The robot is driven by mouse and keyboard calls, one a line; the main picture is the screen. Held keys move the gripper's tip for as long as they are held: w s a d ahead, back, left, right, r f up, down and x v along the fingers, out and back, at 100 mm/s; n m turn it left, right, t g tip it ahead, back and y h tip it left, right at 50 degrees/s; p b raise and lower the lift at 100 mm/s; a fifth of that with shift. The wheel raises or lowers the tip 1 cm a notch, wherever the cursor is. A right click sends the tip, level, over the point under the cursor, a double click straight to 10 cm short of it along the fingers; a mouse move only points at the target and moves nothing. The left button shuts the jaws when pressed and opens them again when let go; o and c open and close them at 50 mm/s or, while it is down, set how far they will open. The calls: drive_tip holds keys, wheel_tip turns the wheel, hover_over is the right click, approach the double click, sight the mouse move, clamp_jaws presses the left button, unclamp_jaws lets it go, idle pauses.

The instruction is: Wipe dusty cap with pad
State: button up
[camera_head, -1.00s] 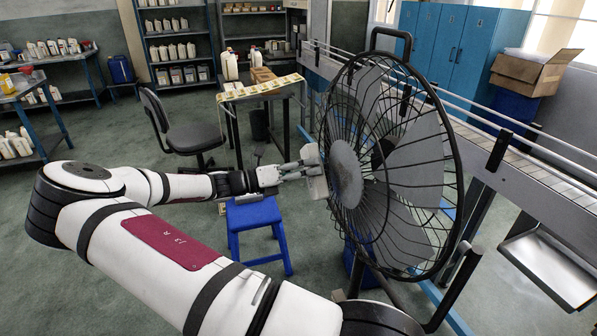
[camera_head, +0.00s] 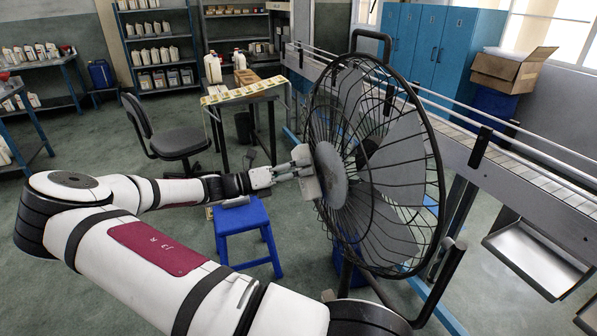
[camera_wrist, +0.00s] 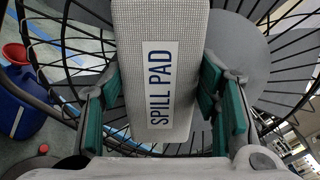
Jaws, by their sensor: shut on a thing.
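The cap is the round grey disc (camera_head: 331,175) at the middle of the large black wire fan guard (camera_head: 398,270). In the wrist view the cap (camera_wrist: 238,52) shows partly behind the pad. My gripper (camera_head: 290,170) is shut on the light grey spill pad (camera_head: 308,173), which faces the cap's left side and overlaps its edge. I cannot tell whether they touch. In the wrist view my gripper's green-lined fingers (camera_wrist: 163,100) stand on both sides of the pad (camera_wrist: 185,35), labelled SPILL PAD. Dust on the cap is too fine to make out.
A blue stool (camera_head: 243,219) stands below my arm. A black chair (camera_head: 180,141) and a table (camera_head: 243,92) are behind it. A conveyor (camera_head: 540,165) runs behind the fan to the right. A blue jug (camera_wrist: 20,105) shows at the wrist view's left.

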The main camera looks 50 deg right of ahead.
sight(305, 179)
drive_tip(key=shift+p+x, duration=0.3)
drive_tip(key=shift+x, duration=0.55)
drive_tip(key=shift+s+a+r+p, duration=0.15)
drive_tip(key=shift+s+a+p, duration=0.55)
drive_tip(key=shift+s+p, duration=0.3)
drive_tip(key=shift+s+a+p, duration=0.55)
drive_tip(key=shift+s+p, duration=0.1)
drive_tip(key=shift+s, duration=0.15)
drive_tip(key=shift+s+a+p, duration=0.6)
drive_tip(key=shift+s+p, duration=0.2)
drive_tip(key=shift+s, duration=0.3)
drive_tip(key=shift+s+a+p, duration=0.6)
drive_tip(key=shift+s+p, duration=0.15)
drive_tip(key=shift+s, duration=0.35)
drive_tip(key=shift+s+a+p, duration=0.65)
drive_tip(key=shift+s+p, duration=0.15)
drive_tip(key=shift+s, duration=0.25)
drive_tip(key=shift+w+r, duration=0.1)
drive_tip(key=shift+r, duration=0.7)
drive_tip(key=shift+w+d+f+b, duration=0.1)
drive_tip(key=shift+w+d+b, duration=0.55)
drive_tip(key=shift+w, duration=0.5)
drive_tip(key=shift+w+d, duration=0.55)
drive_tip(key=shift+w, duration=0.05)
